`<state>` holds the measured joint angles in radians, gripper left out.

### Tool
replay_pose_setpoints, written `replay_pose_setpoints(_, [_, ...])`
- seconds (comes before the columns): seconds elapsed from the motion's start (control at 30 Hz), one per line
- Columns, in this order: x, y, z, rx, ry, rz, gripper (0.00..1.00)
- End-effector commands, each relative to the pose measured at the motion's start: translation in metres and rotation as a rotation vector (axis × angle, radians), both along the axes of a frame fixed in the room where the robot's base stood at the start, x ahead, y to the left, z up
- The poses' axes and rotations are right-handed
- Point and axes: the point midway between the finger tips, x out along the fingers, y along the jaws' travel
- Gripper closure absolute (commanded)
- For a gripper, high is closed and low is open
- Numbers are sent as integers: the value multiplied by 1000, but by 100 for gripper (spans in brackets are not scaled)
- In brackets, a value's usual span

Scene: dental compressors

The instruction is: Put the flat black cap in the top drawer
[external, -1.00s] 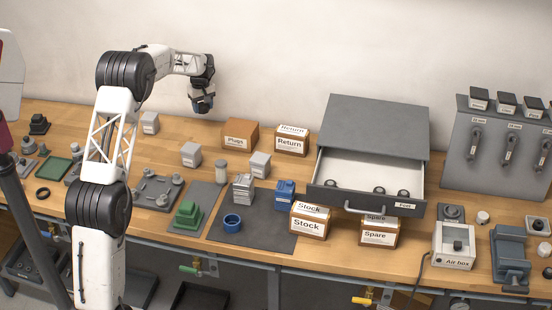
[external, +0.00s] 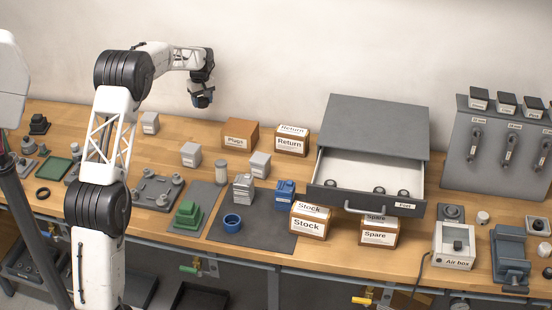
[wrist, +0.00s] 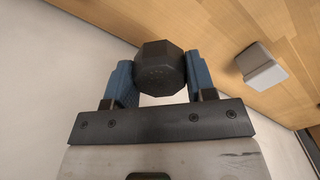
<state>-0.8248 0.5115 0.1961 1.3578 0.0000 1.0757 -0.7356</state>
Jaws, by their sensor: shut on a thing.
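My gripper (external: 203,99) is raised above the back of the bench, left of the drawer unit. In the wrist view my gripper (wrist: 160,85) has its blue fingers shut on a black, many-sided piece (wrist: 160,68), which looks like the flat black cap. In the external view the held piece is too small and dark to make out. The top drawer (external: 367,182) of the grey cabinet (external: 372,128) is pulled open. Several small dark round parts (external: 378,191) lie near its front, and the rest of its floor is bare.
A Plugs box (external: 240,135) and a Return box (external: 291,141) stand between my gripper and the cabinet. Stock (external: 308,226) and Spare (external: 378,238) boxes stand below the drawer front. Grey blocks (external: 190,154) stand on the bench below my gripper.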

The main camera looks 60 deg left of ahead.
Motion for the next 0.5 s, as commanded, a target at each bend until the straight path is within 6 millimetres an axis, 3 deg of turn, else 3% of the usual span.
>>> replay_pose_setpoints(0.33, [0, 0, 103, 3, -2, 0, 73])
replay_pose_setpoints(0.5, [0, 0, 146, 2, -2, 0, 73])
